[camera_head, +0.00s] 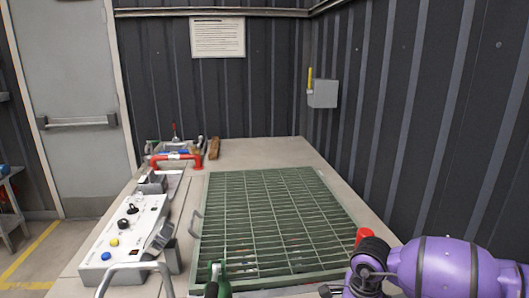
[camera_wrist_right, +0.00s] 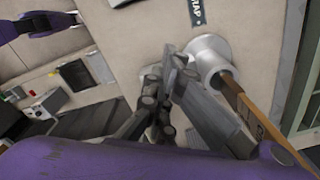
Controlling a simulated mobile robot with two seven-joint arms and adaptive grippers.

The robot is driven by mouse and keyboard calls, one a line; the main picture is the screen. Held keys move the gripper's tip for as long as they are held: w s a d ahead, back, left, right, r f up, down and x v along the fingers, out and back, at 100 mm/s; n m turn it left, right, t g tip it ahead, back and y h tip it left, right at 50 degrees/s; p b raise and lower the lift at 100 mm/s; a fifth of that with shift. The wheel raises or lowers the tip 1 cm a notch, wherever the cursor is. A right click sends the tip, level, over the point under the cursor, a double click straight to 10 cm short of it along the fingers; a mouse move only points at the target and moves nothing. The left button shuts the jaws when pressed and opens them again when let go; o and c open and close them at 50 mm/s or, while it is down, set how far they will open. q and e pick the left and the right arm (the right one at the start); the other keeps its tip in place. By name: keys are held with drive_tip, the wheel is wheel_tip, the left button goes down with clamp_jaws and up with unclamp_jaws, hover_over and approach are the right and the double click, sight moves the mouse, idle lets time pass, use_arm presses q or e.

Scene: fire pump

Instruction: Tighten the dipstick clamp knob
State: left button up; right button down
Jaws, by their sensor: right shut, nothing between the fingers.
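In the right wrist view, a pale grey flared metal fitting (camera_wrist_right: 208,58) sits on a light panel. A flat brown strip with markings (camera_wrist_right: 252,112), perhaps the dipstick, runs from it to the lower right. My right gripper (camera_wrist_right: 176,68) is shut and empty, its fingertips just left of the fitting in the picture. I cannot tell whether they touch it. No clamp knob can be made out clearly; the fingers may cover it. In the head view only part of my purple right arm shows at the lower right. My left gripper is in neither view.
In the head view, a green grating (camera_head: 270,215) covers much of the bench. A control box with knobs (camera_head: 123,240) stands at its left, with a red handle (camera_head: 178,160) behind. A dark label (camera_wrist_right: 190,12) is above the fitting. Corrugated walls close the back and right.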

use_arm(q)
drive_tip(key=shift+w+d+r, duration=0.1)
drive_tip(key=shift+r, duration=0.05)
use_arm(e)
drive_tip(key=shift+s+d+f, duration=0.15)
drive_tip(key=shift+d+f, duration=0.2)
drive_tip(key=shift+f, duration=0.3)
use_arm(q)
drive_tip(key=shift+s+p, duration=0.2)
drive_tip(key=shift+p, duration=0.1)
use_arm(e)
drive_tip(key=shift+w+d, duration=0.15)
drive_tip(key=shift+w, duration=0.05)
drive_tip(key=shift+w+a, duration=0.2)
drive_tip(key=shift+a, duration=0.1)
drive_tip(key=shift+r, duration=0.15)
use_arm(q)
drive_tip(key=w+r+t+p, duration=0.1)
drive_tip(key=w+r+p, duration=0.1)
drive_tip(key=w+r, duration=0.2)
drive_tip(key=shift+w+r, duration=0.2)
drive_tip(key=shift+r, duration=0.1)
use_arm(e)
wheel_tip(320, 180, up, 6)
drive_tip(key=shift+w+a+r, duration=0.15)
drive_tip(key=shift+w+r, duration=0.05)
drive_tip(key=shift+w, duration=0.1)
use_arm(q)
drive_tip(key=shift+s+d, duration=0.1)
